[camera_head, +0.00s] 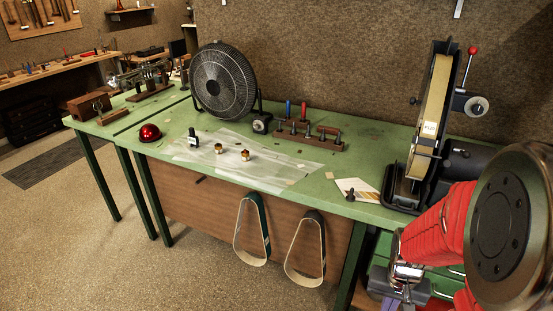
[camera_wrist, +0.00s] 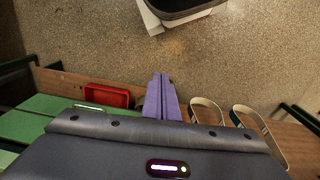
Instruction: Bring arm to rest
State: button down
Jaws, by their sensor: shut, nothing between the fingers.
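My gripper (camera_wrist: 161,98) shows in the wrist view as two purple fingers lying side by side, closed together with nothing between them. The fingers point over bare floor, close to the brown front panel of the bench. In the head view my red arm comes in at the right edge, in front of the bench's right end. The gripper's fingertips cannot be made out there. No object is held.
The green workbench (camera_head: 180,172) carries a fan (camera_head: 224,80), a red dome (camera_head: 150,133) and a belt sander (camera_head: 430,125) at right. Two belt loops (camera_head: 305,247) hang from its front. A red tray (camera_wrist: 103,95) is left of the fingers.

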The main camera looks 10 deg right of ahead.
jog(key=s+a+r+n+t, duration=0.1)
jog(key=a+r+n+t, duration=0.1)
jog(key=a+r, duration=0.6)
jog(key=s+a+r+n+t, duration=0.2)
jog(key=a+r, duration=0.6)
jog(key=r, duration=0.7)
jog(key=shift+s+r+n+t+y, duration=0.3)
jog(key=shift+r+n+t, duration=0.05)
jog(key=shift+n+t, duration=0.4)
